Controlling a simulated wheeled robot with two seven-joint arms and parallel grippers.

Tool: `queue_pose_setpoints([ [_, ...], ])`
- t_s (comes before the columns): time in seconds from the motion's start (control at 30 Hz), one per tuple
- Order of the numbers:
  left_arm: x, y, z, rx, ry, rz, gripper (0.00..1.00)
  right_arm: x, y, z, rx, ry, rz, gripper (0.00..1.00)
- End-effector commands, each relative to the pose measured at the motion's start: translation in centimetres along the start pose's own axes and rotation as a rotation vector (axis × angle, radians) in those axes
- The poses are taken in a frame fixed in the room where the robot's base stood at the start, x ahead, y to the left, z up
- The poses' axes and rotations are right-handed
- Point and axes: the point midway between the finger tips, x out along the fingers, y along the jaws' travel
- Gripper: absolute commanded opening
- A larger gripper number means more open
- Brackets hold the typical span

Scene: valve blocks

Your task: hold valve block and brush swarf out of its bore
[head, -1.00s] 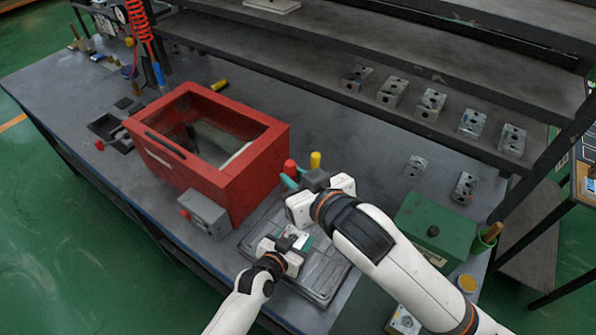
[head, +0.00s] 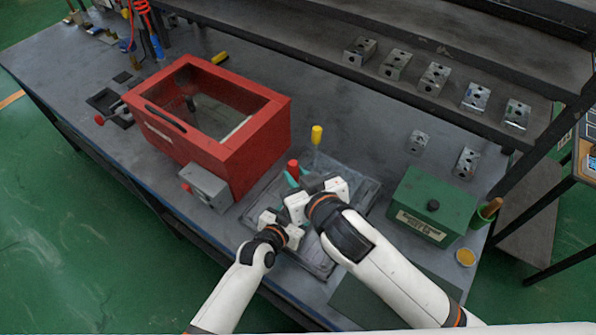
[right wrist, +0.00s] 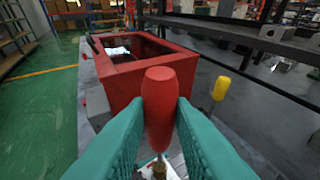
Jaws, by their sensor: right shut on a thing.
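My right gripper (head: 298,180) is shut on the red handle (right wrist: 160,105) of a brush, held upright between teal fingers. The red handle top also shows in the head view (head: 293,168). My left gripper (head: 282,228) is low over the grey tray (head: 366,192), just in front of and below the right one. In the earlier head view its jaws hold a small grey metal block; now the right gripper and arm mostly hide that spot. The brush's lower end shows at the bottom of the right wrist view, but whether it is in a bore I cannot tell.
A yellow-handled tool (head: 317,135) stands behind the tray. A red open-topped box (head: 215,165) is to the left and a green box (head: 433,205) to the right. Several valve blocks (head: 434,78) line the shelf; others stand on the bench. Free bench lies behind the tray.

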Motion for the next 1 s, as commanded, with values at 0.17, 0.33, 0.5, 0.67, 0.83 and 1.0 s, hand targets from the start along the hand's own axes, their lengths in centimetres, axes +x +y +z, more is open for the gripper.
queue_pose_setpoints([
  [0.17, 0.0, 0.0, 0.0, 0.000, 0.000, 0.000, 0.21, 0.0, 0.0, -0.1, 0.000, 0.000, 0.000, 0.00],
  [0.33, 0.0, 0.0, 0.0, 0.001, 0.000, 0.000, 0.21, 0.0, 0.1, -0.1, 0.002, 0.000, 0.001, 0.00],
  [0.5, 0.0, 0.0, 0.0, 0.001, 0.000, 0.000, 0.21, 0.0, 0.0, -0.1, 0.000, 0.000, 0.000, 0.00],
  [0.67, 0.0, 0.0, 0.0, 0.001, 0.000, 0.000, 0.21, 0.1, 0.0, -0.3, 0.001, 0.001, 0.000, 0.00],
  [0.83, 0.0, 0.0, 0.0, 0.000, 0.000, 0.000, 0.21, 0.3, 0.0, -0.8, 0.001, 0.001, 0.000, 0.00],
  [1.0, 0.0, 0.0, 0.0, 0.000, 0.000, 0.000, 0.21, 0.5, 0.0, -1.3, 0.001, 0.000, -0.001, 0.00],
])
